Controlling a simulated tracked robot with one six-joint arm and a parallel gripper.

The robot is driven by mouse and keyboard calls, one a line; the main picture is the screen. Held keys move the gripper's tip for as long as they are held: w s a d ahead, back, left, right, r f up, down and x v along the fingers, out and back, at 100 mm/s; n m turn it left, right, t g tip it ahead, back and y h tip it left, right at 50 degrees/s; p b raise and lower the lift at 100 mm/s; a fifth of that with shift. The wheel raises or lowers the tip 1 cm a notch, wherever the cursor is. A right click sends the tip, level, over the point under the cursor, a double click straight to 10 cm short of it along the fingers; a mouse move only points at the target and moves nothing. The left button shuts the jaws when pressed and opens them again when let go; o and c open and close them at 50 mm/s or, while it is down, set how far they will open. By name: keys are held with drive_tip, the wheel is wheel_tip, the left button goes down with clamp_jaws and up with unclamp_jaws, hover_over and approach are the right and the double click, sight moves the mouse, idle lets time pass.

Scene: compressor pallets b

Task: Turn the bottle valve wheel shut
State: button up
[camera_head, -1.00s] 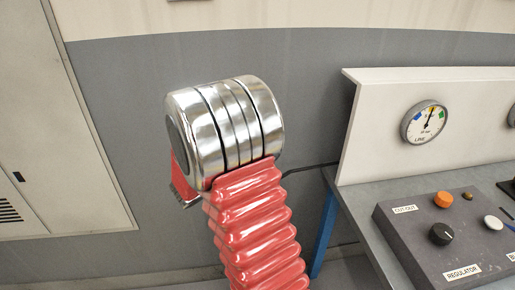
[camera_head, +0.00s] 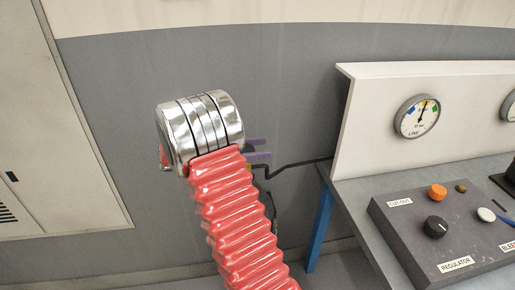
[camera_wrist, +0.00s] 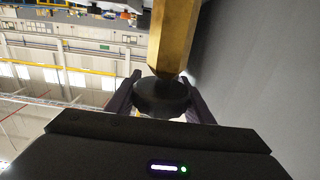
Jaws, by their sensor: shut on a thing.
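In the wrist view the valve wheel (camera_wrist: 160,98) is a dark round knob at the end of a brass valve body (camera_wrist: 174,38). My gripper (camera_wrist: 161,86) has one dark finger on each side of the wheel and is shut on it. In the head view only the purplish fingers of my gripper (camera_head: 258,150) show, just right of my arm's silver joint. My arm hides the wheel and most of the bottle there.
A grey bench stands at the right with a control box (camera_head: 440,240) carrying knobs, and a white panel with a gauge (camera_head: 417,116). A black hose (camera_head: 298,166) runs from the bench towards my gripper. A pale cabinet (camera_head: 60,130) stands at the left.

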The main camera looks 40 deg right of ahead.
drive_tip(key=shift+s, duration=0.1)
drive_tip(key=o, duration=1)
drive_tip(key=shift+o, duration=0.2)
drive_tip(key=v, duration=1.3)
drive_tip(key=shift+w+a, duration=0.3)
drive_tip(key=shift+d, duration=0.15)
